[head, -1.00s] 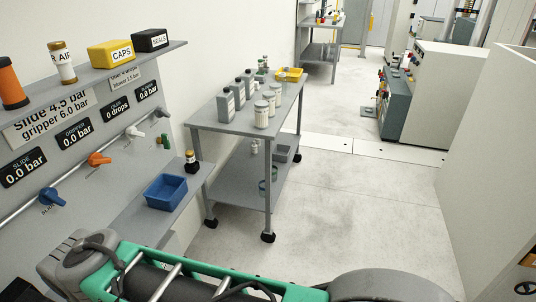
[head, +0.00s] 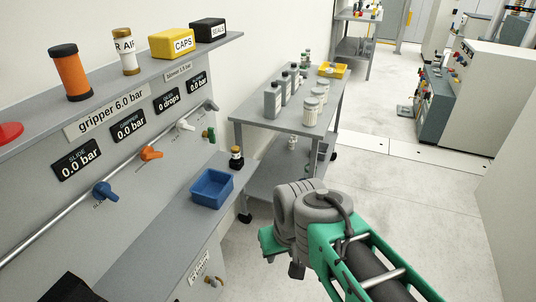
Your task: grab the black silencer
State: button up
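A small dark piece (head: 236,157) with a black top and a brass-coloured band stands upright on the narrow grey ledge, just behind the blue bin. It may be the black silencer, but it is too small to be sure. A black shape (head: 68,290) is cut off at the bottom left corner, and I cannot tell what it is. My grey and green arm fills the lower middle, right of the ledge. My gripper is not in view, so its fingers cannot be judged.
The blue bin (head: 211,188) sits on the ledge below a panel with blue, orange, white and green valve handles. The shelf above holds an orange cylinder (head: 70,72), a yellow CAPS box (head: 174,43) and a black SEALS box (head: 209,30). A bottle-laden cart (head: 262,118) stands behind. Floor at right is clear.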

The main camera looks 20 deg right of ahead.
aim_at(236, 150)
jog(key=z, duration=0.25)
jog(key=i, duration=0.85)
jog(key=u, duration=1.45)
jog(key=i, duration=0.5)
